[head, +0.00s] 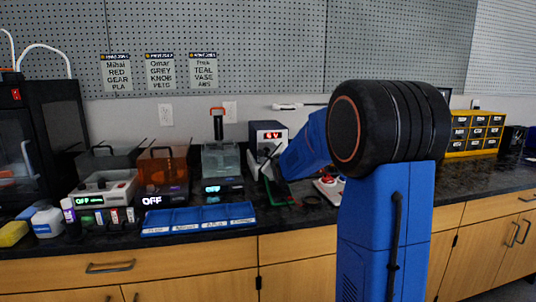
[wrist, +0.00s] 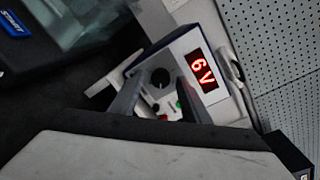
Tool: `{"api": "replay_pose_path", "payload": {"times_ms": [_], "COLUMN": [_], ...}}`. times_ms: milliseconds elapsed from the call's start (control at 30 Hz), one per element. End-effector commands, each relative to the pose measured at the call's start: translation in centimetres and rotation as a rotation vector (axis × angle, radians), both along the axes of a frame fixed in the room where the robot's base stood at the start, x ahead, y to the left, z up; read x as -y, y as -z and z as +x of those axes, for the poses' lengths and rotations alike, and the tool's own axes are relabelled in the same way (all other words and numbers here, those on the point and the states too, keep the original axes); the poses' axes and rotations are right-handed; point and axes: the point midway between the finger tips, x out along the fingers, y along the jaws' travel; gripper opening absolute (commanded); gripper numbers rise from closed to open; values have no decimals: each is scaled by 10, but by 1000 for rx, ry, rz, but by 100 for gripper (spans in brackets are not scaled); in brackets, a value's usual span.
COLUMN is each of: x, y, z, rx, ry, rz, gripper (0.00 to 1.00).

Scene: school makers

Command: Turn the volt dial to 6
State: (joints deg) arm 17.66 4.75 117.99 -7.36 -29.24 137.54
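The power supply (head: 262,126) is a pale box with a dark front, standing on the dark counter against the wall. Its red display (head: 272,135) reads 6 V, and the display also reads 6V in the wrist view (wrist: 202,71). The black round volt dial (wrist: 161,77) is on the front panel beside the display. My gripper (wrist: 161,82) is in front of this panel, its two grey fingers apart with the dial showing between their tips. I cannot tell whether either finger touches the dial. In the head view my arm hides part of the area around the supply.
A device with a red-topped lever (head: 218,160) stands left of the supply. A blue sorting tray (head: 200,219) lies at the counter's front edge. A red-button device (head: 328,188) sits to the right, partly behind my arm. Yellow drawers (head: 476,132) stand far right.

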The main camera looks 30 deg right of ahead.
Motion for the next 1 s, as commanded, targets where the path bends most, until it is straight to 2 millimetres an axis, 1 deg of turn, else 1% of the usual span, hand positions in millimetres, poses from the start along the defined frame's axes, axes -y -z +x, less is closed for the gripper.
{"api": "replay_pose_path", "payload": {"times_ms": [233, 367, 467, 1000], "x": [0, -2, -5, -27], "y": [-2, -3, -4, -9], "z": [-1, -8, -20, -108], "rx": [3, 2, 3, 3], "ry": [0, 0, 0, 0], "rz": [-1, -2, -2, -1], "gripper": [43, 43, 43, 43]}}
